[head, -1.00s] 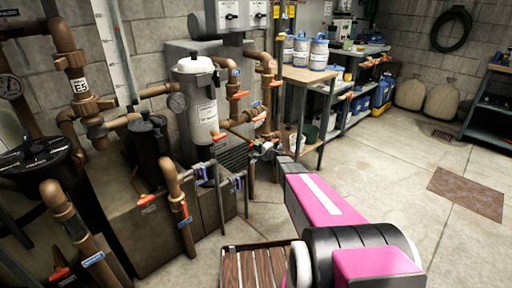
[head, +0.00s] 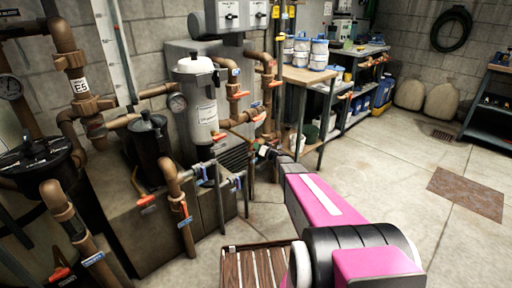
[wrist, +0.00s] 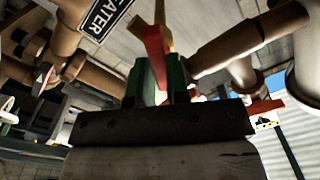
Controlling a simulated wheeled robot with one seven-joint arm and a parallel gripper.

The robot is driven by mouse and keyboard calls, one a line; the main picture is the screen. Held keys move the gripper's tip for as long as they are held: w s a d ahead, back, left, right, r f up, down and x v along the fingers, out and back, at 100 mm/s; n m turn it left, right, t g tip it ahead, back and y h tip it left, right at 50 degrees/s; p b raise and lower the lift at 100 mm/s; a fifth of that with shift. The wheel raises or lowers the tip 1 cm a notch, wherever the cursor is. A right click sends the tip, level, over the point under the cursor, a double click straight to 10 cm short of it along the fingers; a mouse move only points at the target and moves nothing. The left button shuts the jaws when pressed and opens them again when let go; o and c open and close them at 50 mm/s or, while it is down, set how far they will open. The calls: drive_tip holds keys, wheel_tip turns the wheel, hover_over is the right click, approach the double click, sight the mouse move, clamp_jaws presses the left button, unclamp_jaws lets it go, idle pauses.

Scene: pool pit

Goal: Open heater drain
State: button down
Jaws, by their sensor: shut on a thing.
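A red valve lever (wrist: 152,40) stands upright in the middle of the wrist view, in front of a pipe. My gripper (wrist: 159,72) has its green-padded fingers on either side of the lever's lower part and is shut on it. A dark label (wrist: 104,16) ending in "ATER" is on the pipe at upper left. In the head view my gripper (head: 266,152) is small and dark, low among the copper pipes right of the silver canister (head: 205,105). The lever it holds cannot be made out there.
Copper pipes with orange-red levers (head: 240,95) rise close above my gripper. Blue-handled valves (head: 238,182) stand to its left. A wooden-topped bench (head: 310,75) with tubs is behind to the right. A slatted wooden platform (head: 258,268) lies in front. Open floor (head: 380,190) is to the right.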

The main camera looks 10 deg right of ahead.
drive_tip(key=n, duration=0.7)
drive_tip(key=c, duration=1)
unclamp_jaws()
drive_tip(key=shift+d, duration=0.1)
drive_tip(key=v, duration=0.7)
